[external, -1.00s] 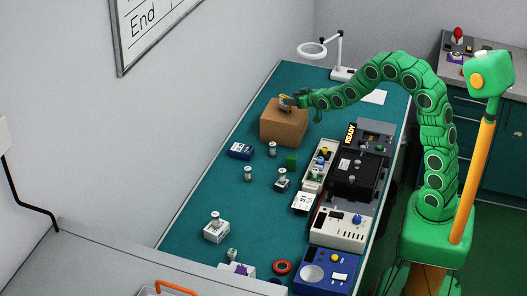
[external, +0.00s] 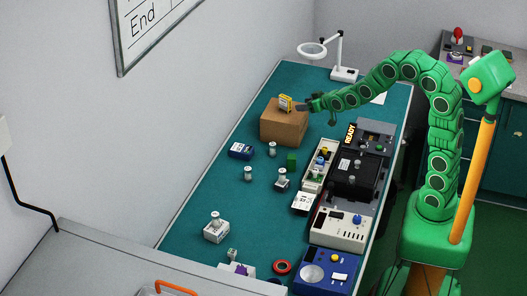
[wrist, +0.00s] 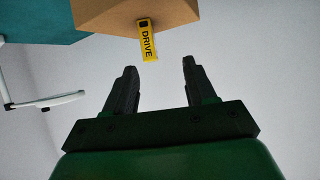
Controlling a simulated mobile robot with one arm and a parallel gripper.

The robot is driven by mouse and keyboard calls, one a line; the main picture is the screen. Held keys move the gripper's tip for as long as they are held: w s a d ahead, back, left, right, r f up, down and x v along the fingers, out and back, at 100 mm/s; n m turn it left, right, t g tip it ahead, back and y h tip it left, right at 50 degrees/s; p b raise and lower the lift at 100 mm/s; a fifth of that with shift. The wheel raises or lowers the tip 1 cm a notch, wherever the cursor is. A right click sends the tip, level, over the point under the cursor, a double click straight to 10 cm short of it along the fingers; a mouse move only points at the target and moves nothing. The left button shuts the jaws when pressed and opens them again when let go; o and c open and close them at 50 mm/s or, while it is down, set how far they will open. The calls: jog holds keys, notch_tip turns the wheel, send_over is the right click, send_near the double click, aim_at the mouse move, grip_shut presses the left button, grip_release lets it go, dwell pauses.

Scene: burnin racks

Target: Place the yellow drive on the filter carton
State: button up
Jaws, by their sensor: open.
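The yellow drive (external: 285,103) stands on top of the brown filter carton (external: 283,124) at the far end of the green bench. In the wrist view the drive (wrist: 148,42) shows its "DRIVE" label, and part of the carton (wrist: 115,14) is seen behind it. My gripper (external: 302,107) is just to the right of the drive in the external view. In the wrist view my gripper (wrist: 158,64) has its two fingers spread, with nothing between them and a gap to the drive.
A magnifier lamp (external: 330,55) stands behind the carton. Test equipment (external: 357,172) lines the bench's right side. Bare bench lies left of the blue box.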

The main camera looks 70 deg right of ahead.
jog(key=s+a+n+g+y, duration=0.1)
jog(key=s+a+g+y, duration=0.15)
jog(key=s+a, duration=0.6)
jog(key=s+a+n+g+y, duration=0.1)
jog(key=s+a+g, duration=0.4)
jog(key=s, duration=0.6)
jog(key=s+a+n+g, duration=0.1)
jog(key=s+a+g, duration=0.1)
jog(key=s, duration=1)
jog(key=s+a+r+n+g, duration=0.1)
jog(key=s+a+g, duration=0.2)
jog(key=s, duration=0.9)
jog(key=shift+a+r+g+y, duration=0.25)
jog(key=shift+a+g+y, duration=0.15)
jog(key=shift+a, duration=0.55)
